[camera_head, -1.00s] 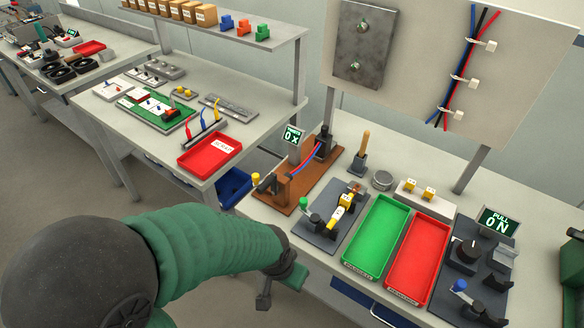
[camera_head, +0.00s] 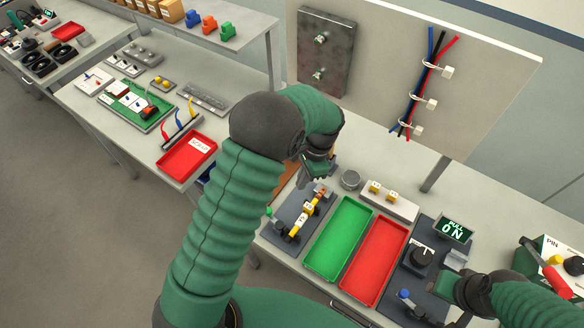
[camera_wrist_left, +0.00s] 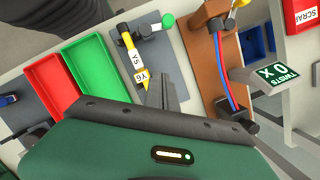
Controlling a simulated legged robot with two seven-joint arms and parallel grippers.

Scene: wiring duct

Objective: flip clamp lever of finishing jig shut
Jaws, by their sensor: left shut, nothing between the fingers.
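The finishing jig appears to be the dark grey plate (camera_head: 290,243) left of the green tray. A yellow part with white labels (camera_head: 306,215) lies along it, reading Y5 and Y6 in the left wrist view (camera_wrist_left: 139,75). My left gripper (camera_head: 318,172) is shut and empty, above the jig's far end. Its fingertips (camera_wrist_left: 163,78) show beside the Y6 label. My right gripper (camera_head: 447,287) is at lower right, its jaws unclear.
The green tray (camera_head: 312,261) and red tray (camera_head: 346,286) stand right of the jig. A brown twist fixture (camera_wrist_left: 208,55) with cables is beside the jig, mostly hidden by my arm in the head view. A pull-test fixture (camera_head: 427,233) stands near my right gripper.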

